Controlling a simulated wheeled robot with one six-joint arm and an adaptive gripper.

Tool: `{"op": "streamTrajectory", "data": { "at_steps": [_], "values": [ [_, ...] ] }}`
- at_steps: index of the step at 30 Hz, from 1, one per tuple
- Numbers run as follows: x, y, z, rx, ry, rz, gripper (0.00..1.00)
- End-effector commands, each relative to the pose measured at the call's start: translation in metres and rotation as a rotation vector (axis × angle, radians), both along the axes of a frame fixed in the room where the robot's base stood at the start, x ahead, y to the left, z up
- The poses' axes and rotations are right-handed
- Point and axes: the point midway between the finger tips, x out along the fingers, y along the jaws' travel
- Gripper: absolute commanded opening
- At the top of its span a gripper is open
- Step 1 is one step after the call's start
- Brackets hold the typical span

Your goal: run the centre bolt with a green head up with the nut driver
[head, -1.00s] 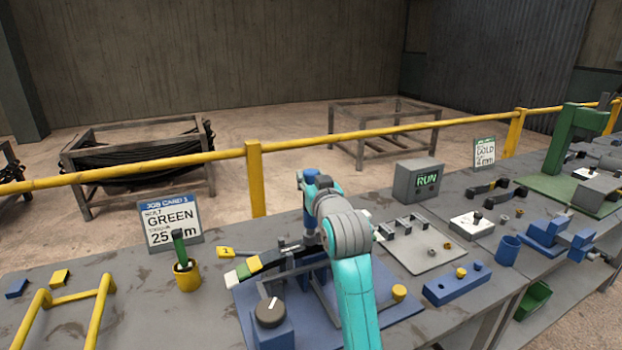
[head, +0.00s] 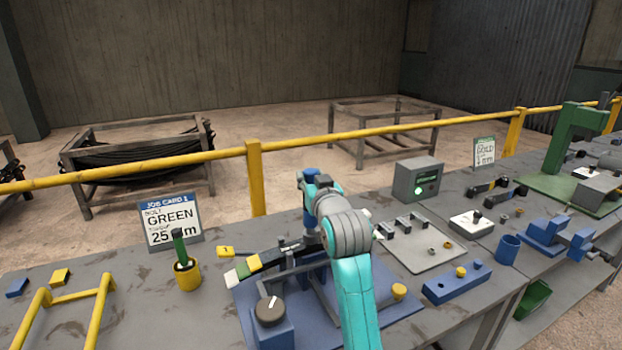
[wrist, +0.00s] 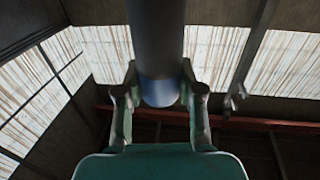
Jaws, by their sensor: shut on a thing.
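My gripper (wrist: 160,100) is shut on a blue and grey cylinder, the nut driver (wrist: 158,50), which stands between its two fingers in the wrist view. In the head view the driver's blue body (head: 310,205) stands upright over the leaf spring (head: 284,254) on the blue fixture plate (head: 245,305). The spring's left end has green, yellow and white bands. The centre bolt and its green head cannot be made out; my arm covers much of the fixture. A job card (head: 170,222) reads GREEN and a partly hidden 25.
A grey box (head: 417,180) with a dark screen and a pale lit spot stands behind, right of my arm. A yellow cup (head: 187,275) with a green-handled thing is at left. A dial (head: 270,312) sits on the fixture. A yellow rail (head: 290,146) runs behind the bench.

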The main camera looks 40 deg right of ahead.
Motion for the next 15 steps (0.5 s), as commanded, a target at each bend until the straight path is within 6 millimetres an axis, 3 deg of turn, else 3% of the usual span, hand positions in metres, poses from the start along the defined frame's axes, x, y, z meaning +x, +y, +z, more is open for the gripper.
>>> {"op": "streamTrajectory", "data": {
  "at_steps": [5,15],
  "values": [
    [0.001,0.000,-0.003,0.005,0.010,0.000,0.00],
    [0.000,0.000,0.018,0.001,0.003,0.000,0.00]
  ]
}}
